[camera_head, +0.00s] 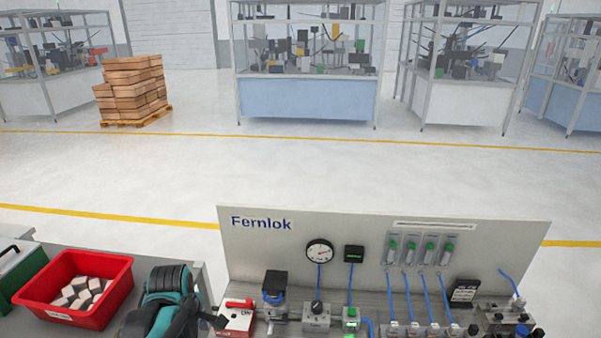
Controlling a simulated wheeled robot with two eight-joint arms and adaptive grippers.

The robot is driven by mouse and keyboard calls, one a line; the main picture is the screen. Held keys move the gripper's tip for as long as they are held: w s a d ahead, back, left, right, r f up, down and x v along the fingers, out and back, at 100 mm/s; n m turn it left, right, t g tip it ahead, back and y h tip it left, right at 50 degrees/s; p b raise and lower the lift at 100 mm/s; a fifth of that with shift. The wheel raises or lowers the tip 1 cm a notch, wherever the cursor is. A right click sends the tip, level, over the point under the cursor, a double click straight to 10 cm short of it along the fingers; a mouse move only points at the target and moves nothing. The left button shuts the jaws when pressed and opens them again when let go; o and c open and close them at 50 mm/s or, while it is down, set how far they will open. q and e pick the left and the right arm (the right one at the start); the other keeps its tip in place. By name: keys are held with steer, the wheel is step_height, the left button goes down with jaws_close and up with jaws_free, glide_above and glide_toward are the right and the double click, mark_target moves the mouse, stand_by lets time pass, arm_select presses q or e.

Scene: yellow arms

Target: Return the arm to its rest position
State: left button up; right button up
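A Fernlok panel (350,232) with gauge, valves and blue tubes stands at the front right. A red bin (112,301) of pale blocks and a green case (22,268) are at the left. Beyond lie open floor, stacked boxes (132,90) and framed stations (308,100).

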arm_select(q)
steer(key=s+d+f+m+t+b, duration=0.5)
steer(key=s+d+f+m+b, duration=0.1)
steer(key=m, duration=1.2)
steer(key=shift+s+d+b, duration=0.5)
steer(key=shift+s+b, duration=0.65)
steer(key=shift+s, duration=0.15)
arm_select(e)
step_height(320, 180, down, 10)
steer(key=shift+r, duration=0.15)
arm_select(q)
steer(key=shift+f, duration=0.15)
arm_select(e)
steer(key=shift+s, duration=0.1)
